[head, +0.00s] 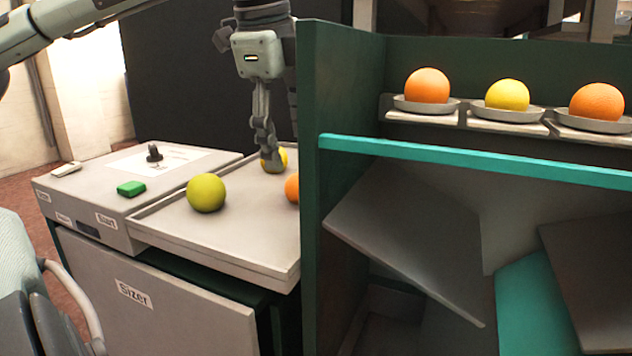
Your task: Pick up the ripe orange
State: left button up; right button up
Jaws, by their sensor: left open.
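My left gripper (270,150) points down over the sizer's grey tray (225,243), its fingers open around or just in front of a yellow fruit (284,158) that they partly hide. I cannot tell whether they touch it. An orange fruit (292,188) sits on the tray to the right, partly hidden by the green cabinet wall. A yellow-green fruit (206,193) sits on the tray to the left, apart from the gripper. My right gripper is not in view.
The green cabinet's side panel (340,90) rises right beside the tray. On its shelf, an orange (427,85), a yellow fruit (507,95) and another orange (597,101) sit in dishes. A green button (131,188) and dark knob (154,153) are on the sizer.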

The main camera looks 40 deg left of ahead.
aim_at(291, 188)
pick_arm(q)
notch_tip(291, 188, down, 2)
jog(key=x, duration=0.2)
jog(key=d+p+x, duration=0.1)
jog(key=x, duration=0.2)
jog(key=shift+w, duration=0.1)
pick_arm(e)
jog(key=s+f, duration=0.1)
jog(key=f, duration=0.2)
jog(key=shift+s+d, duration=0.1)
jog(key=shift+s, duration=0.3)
pick_arm(q)
jog(key=shift+c, duration=0.6)
jog(key=c, duration=1.1)
jog(key=shift+r, duration=0.15)
jog(key=shift+c, duration=0.2)
